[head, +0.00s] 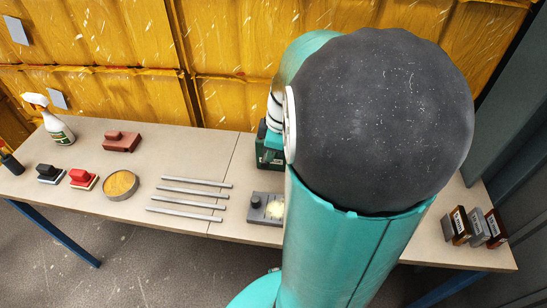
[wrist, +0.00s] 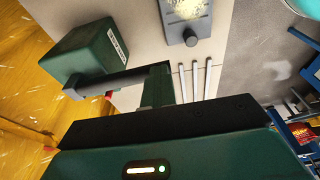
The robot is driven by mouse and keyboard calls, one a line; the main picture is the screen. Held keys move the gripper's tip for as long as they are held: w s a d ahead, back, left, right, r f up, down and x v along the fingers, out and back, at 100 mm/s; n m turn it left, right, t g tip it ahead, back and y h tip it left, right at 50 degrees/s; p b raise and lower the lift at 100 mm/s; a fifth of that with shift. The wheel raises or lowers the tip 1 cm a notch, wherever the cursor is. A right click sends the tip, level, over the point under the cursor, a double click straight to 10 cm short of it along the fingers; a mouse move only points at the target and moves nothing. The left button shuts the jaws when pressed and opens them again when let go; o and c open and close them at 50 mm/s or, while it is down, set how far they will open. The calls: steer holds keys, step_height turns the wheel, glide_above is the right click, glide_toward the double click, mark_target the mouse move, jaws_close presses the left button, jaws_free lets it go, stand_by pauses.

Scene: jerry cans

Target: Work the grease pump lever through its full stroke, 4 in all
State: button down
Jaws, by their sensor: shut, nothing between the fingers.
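The grease pump, a dark green box with a white label, stands at the back of the table. In the head view (head: 268,157) it is partly hidden behind my arm. In the wrist view (wrist: 98,48) it is at the upper left. A black bar (wrist: 112,80), apparently its lever, runs from the box towards my fingers. My gripper (wrist: 162,72) is shut and empty, its fingertips at the bar's near end in the wrist view. I cannot tell whether they touch it. In the head view the gripper is hidden by my arm.
A grey block with a knob (head: 264,208) lies in front of the pump, with several metal rods (head: 188,202) to its left. A round tin (head: 120,185), a red-brown block (head: 122,141) and a spray bottle (head: 56,125) stand further left. Small boxes (head: 477,229) stand at the right end.

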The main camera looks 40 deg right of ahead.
steer(key=s+a+r, duration=0.1)
steer(key=s+r, duration=0.2)
steer(key=r, duration=0.6)
steer(key=shift+s+a+r, duration=0.2)
steer(key=shift+s+r, duration=0.1)
steer(key=shift+r, duration=0.05)
steer(key=shift+s, duration=0.1)
steer(key=s+a+r+m+t+h, duration=0.1)
steer(key=a+m, duration=0.6)
steer(key=a, duration=1.4)
steer(key=s+r+t, duration=0.1)
steer(key=t, duration=0.1)
steer(key=shift+s+r+m+t, duration=0.2)
steer(key=shift+m+t, duration=0.1)
steer(key=shift+t, duration=0.1)
